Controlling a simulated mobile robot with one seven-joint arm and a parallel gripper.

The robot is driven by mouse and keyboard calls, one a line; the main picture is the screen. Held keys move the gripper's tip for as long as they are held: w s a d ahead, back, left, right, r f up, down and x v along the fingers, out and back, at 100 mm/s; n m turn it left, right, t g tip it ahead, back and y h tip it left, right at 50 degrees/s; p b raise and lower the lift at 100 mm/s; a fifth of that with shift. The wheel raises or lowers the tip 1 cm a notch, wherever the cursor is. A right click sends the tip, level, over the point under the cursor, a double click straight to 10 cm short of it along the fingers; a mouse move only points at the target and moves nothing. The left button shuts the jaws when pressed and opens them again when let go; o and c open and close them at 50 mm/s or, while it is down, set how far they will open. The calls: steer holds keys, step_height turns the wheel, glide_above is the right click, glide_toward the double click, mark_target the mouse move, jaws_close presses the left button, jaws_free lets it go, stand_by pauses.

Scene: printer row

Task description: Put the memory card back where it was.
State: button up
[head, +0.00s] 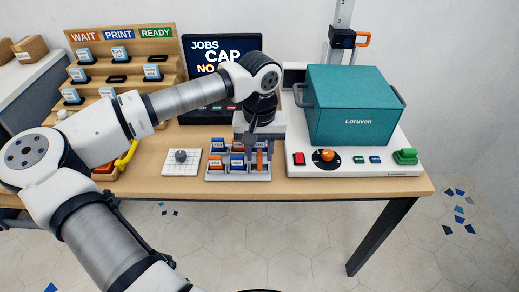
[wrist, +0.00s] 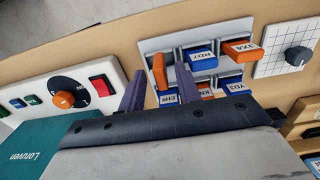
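An orange memory card (head: 259,160) stands at the front right of the grey card rack (head: 238,178). It looks narrow, seen nearly edge-on, unlike its labelled neighbours. My gripper (head: 258,153) points down over the rack's right part. In the wrist view the orange card (wrist: 160,72) shows between my two purple fingertips (wrist: 160,88), with a gap on each side; the gripper is open. Beside it are a blue card RD2 (wrist: 200,56) and an orange card 3X4 (wrist: 240,48). A row with blue YD3 (wrist: 232,87) is partly hidden by my gripper.
A white machine with a teal Loruven box (head: 355,108) stands close to the right, with a red button and orange knob (head: 325,155) in front. A dial plate (head: 181,162) lies left of the rack. A wooden WAIT/PRINT/READY shelf (head: 120,60) and a dark screen stand behind.

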mark_target(259, 154)
step_height(259, 154, up, 13)
stand_by(0.3)
